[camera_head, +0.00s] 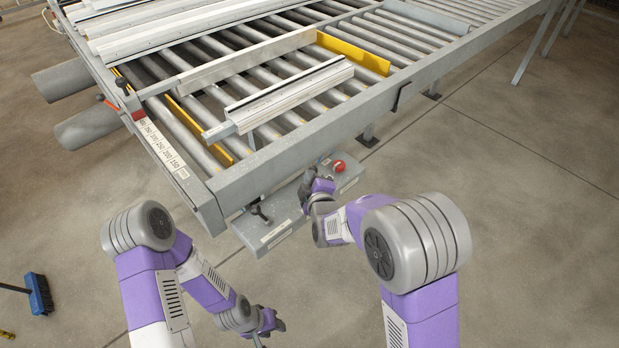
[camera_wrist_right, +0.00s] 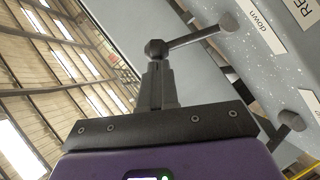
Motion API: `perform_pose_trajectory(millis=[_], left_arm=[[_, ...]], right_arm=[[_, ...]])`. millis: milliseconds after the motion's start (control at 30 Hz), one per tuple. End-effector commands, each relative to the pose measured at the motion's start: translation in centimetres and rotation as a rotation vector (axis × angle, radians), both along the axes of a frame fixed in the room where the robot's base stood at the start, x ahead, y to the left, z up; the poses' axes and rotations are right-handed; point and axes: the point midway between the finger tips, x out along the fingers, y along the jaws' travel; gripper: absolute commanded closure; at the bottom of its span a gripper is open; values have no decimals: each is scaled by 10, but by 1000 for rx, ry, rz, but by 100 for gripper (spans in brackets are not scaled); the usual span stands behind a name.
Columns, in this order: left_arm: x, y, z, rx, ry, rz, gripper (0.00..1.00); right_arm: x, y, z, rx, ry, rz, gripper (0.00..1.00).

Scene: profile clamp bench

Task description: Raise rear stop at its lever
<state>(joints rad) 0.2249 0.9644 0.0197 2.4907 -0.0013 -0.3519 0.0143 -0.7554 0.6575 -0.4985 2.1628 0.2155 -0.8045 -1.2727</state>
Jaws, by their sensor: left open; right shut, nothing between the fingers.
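In the right wrist view a grey lever (camera_wrist_right: 190,42) has a round hub and a ball end. A "down" label (camera_wrist_right: 262,35) and a cut-off label beginning "RE" are on the grey panel (camera_wrist_right: 217,80) beside it. My right gripper (camera_wrist_right: 157,75) is shut and empty, its fingertips at the hub; I cannot tell if they touch. In the head view my right gripper (camera_head: 306,184) is at the control box (camera_head: 291,212) under the conveyor's front edge and hides part of the lever there. My left gripper (camera_head: 270,322) is open, low, away from the box.
A second dark lever (camera_head: 259,213) is on the box's left part, and a red knob (camera_head: 339,166) on its right. The roller conveyor (camera_head: 437,72) carries pale profiles (camera_head: 285,97) between yellow plates (camera_head: 353,52). A blue broom (camera_head: 39,293) lies on the floor at left. Floor at right is clear.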

Motion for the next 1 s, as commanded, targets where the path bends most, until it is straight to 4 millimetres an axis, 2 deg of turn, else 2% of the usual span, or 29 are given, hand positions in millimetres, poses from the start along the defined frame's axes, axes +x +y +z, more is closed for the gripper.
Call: perform_pose_trajectory(millis=[400, 567, 733, 1000], left_arm=[[0, 0, 0, 0, 0, 0, 57], [0, 0, 9, 0, 0, 0, 57], [0, 0, 28, 0, 0, 0, 57], [0, 0, 31, 0, 0, 0, 57]], right_arm=[[1, -3, 0, 1, 1, -7, 100], [-6, 7, 8, 2, 0, -1, 100], [-25, 28, 26, 1, 0, 10, 100], [-81, 16, 36, 3, 1, 7, 100]])
